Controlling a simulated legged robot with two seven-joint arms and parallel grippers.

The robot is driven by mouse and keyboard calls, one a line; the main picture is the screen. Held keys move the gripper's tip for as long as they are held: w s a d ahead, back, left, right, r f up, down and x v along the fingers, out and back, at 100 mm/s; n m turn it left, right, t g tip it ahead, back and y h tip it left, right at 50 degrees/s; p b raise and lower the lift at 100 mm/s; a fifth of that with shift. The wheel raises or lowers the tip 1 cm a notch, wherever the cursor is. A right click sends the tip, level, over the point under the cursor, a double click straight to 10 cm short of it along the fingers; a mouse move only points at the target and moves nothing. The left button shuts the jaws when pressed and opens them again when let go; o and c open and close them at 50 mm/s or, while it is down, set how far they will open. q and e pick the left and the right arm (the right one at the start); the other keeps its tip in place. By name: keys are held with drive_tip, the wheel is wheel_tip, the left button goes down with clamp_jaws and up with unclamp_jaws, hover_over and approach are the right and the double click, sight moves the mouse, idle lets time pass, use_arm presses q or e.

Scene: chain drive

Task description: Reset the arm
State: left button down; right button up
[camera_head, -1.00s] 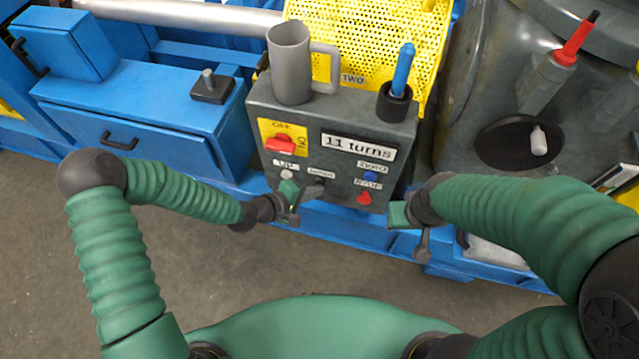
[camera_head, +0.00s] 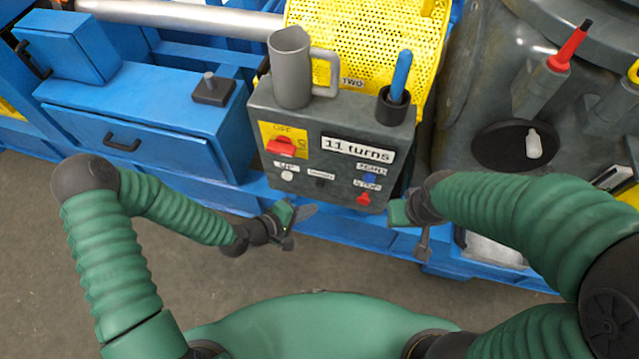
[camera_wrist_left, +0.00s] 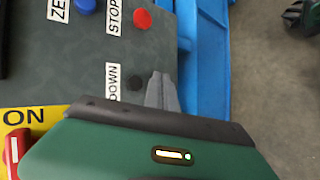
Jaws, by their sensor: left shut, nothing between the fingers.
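My left gripper (camera_head: 306,212) is shut and empty, just below the front face of the grey control box (camera_head: 312,142). Its grey fingertips (camera_wrist_left: 162,90) show together in the left wrist view, beside the black DOWN button (camera_wrist_left: 136,83). Whether they touch the box is unclear, but in the head view they look apart from it. My right gripper (camera_head: 424,241) hangs to the lower right of the box, apart from it. Its fingers are seen edge-on and their opening cannot be made out.
The box carries a red switch (camera_head: 281,147), an "11 turns" label (camera_head: 357,149), a red STOP button (camera_head: 363,199) and a blue button (camera_wrist_left: 86,5). A grey mug (camera_head: 291,75) and a blue-handled tool (camera_head: 400,75) stand on top. Bare floor (camera_head: 190,285) lies below.

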use_arm(q)
drive_tip(key=shift+s+a, duration=0.1)
drive_tip(key=shift+s, duration=0.35)
drive_tip(key=s+a+r+m+g+y, duration=0.2)
drive_tip(key=a+r+m+y, duration=0.2)
drive_tip(key=a, duration=0.5)
drive_tip(key=s+a+r+m+g+y, duration=0.2)
drive_tip(key=s+a+r+m+y, duration=0.15)
drive_tip(key=a, duration=0.45)
drive_tip(key=s+r+p, duration=0.2)
drive_tip(key=r+p, duration=0.7)
drive_tip(key=r, duration=0.3)
drive_tip(key=s+a+r+m+y+p, duration=0.1)
drive_tip(key=r+p, duration=0.8)
drive_tip(key=r, duration=0.4)
drive_tip(key=shift+s+a, duration=0.2)
drive_tip(key=shift+s, duration=0.15)
drive_tip(key=shift+r+m+y, duration=0.15)
drive_tip(key=shift+m+y, duration=0.1)
